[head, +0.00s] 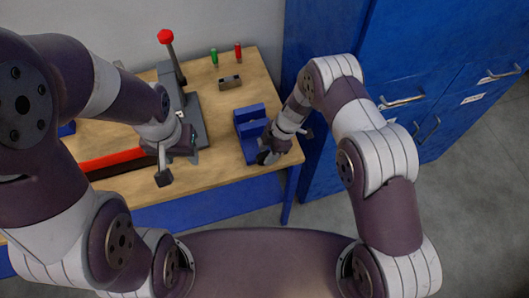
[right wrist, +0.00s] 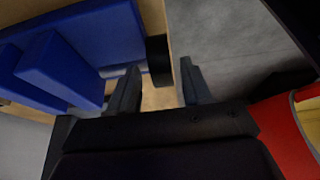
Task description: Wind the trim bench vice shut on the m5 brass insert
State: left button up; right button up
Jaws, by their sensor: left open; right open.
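The blue trim bench vice (head: 246,114) stands near the right end of the wooden bench. In the right wrist view its blue blocks (right wrist: 85,45) fill the upper left, with a gap between two of them. A dark part (right wrist: 158,62) sticks out at the vice's end, just beyond my right fingertips. My right gripper (head: 266,157) is open at the near right side of the vice; its two fingers (right wrist: 158,88) are apart with nothing visible between them. My left gripper (head: 166,170) is open over the bench, left of the vice. I cannot make out the brass insert.
A grey press-like tool with a red-knobbed lever (head: 166,37) stands left of the vice. A small dark block (head: 230,82) and green (head: 214,57) and red (head: 238,52) upright tools are behind. A red bar (head: 112,158) lies left. Blue cabinets (head: 420,60) stand right.

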jog(key=shift+s+a+f, duration=0.25)
jog(key=shift+a+f, duration=0.1)
jog(key=shift+f, duration=0.25)
jog(key=shift+s+a+f, duration=0.2)
jog(key=shift+a+f, duration=0.15)
jog(key=shift+f, duration=0.2)
pick_arm(q)
jog(key=shift+s+a+r, duration=0.2)
jog(key=shift+s+r, duration=0.15)
jog(key=shift+r, duration=0.15)
jog(key=shift+w+d, duration=0.1)
pick_arm(e)
jog(key=shift+w+d, duration=0.1)
grip_shut()
jog(key=shift+w+f+y+b, duration=0.1)
jog(key=shift+f+y+b, duration=0.1)
jog(key=shift+y+b, duration=0.3)
jog(key=y+b, duration=0.1)
jog(key=b, duration=0.1)
jog(key=g+y+b, duration=0.1)
jog(key=b, duration=0.2)
jog(key=y+b, duration=0.2)
jog(key=shift+d+g+b, duration=0.25)
jog(key=shift+g+b, duration=0.05)
jog(key=shift+r+g+y+b, duration=0.3)
jog(key=shift+y+b, duration=0.5)
jog(key=shift+b, duration=0.25)
pick_arm(q)
notch_tip(320, 180, down, 11)
